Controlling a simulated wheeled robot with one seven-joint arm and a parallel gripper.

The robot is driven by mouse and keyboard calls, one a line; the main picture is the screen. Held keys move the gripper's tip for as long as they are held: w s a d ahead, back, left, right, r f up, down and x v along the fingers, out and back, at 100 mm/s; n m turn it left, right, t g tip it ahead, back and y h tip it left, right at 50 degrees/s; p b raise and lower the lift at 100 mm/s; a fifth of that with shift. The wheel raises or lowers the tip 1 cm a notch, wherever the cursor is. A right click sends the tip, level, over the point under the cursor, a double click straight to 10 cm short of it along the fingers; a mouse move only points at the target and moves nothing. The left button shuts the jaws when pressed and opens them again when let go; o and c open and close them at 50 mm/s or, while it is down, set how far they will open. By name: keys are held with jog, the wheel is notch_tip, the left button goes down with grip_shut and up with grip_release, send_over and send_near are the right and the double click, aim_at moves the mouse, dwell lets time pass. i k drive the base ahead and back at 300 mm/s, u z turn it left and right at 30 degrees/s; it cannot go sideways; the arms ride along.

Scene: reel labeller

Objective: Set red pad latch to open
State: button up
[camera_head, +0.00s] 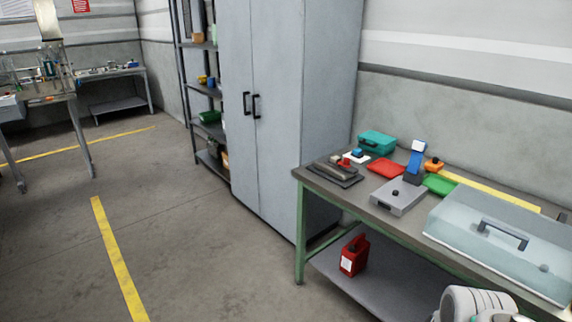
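A flat red pad (386,168) lies on the green-framed workbench (341,203), towards its back. To its left, a dark device (334,174) with a small red part (344,162) sits near the bench's left end. No latch can be made out clearly on either, and I cannot tell its setting. A white rounded part of my own arm shows at the bottom right. My gripper is not in view.
On the bench stand a teal case (377,141), a grey box with a black knob (399,197), a blue-and-grey upright device (414,162), a green pad (439,185) and a large clear-lidded case (504,243). A red canister (354,256) stands below. Floor at left is clear.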

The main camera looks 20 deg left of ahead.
aim_at(346, 163)
jog(key=u, duration=0.95)
jog(key=i, duration=2.6)
jog(key=u, duration=0.15)
